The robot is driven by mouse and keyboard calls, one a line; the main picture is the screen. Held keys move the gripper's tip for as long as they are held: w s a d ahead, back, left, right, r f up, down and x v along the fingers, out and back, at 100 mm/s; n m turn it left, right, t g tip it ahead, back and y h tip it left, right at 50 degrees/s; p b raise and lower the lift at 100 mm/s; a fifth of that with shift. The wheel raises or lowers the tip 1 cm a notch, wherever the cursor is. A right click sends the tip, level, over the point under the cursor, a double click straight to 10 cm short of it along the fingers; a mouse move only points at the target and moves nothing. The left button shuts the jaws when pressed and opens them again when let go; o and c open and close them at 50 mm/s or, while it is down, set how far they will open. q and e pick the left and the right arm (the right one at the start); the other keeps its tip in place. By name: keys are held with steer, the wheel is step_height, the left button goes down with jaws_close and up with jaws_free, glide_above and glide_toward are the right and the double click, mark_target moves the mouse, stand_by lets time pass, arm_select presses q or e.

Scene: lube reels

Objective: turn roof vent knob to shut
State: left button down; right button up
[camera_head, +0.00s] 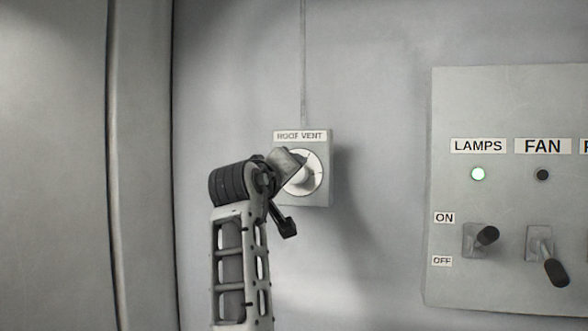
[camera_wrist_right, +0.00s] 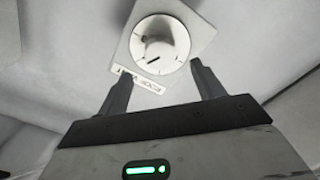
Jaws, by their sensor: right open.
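The roof vent knob (camera_head: 301,173) is a pale round knob on a white dial, set on a grey square plate under a "ROOF VENT" label (camera_head: 300,136). My right arm's wrist partly covers the knob's left side in the head view. In the right wrist view the knob (camera_wrist_right: 157,46) is just beyond the fingertips of my right gripper (camera_wrist_right: 160,73), and the label appears upside down. A short dark mark on the knob points toward the label side. The fingers are apart, with nothing between them. My left gripper is not in view.
A switch panel (camera_head: 440,110) stands on the wall at the right, with a lit green LAMPS light (camera_head: 478,174), an unlit FAN light (camera_head: 542,175) and two toggle levers. A vertical post (camera_head: 140,150) is at the left. Bare wall lies between the plate and the panel.

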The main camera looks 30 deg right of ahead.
mark_target(301, 176)
steer(key=p+x, duration=0.1)
steer(key=x, duration=0.6)
steer(key=shift+w+d, duration=0.1)
steer(key=shift+w, duration=0.05)
steer(key=shift+p, duration=0.3)
steer(key=c, duration=1)
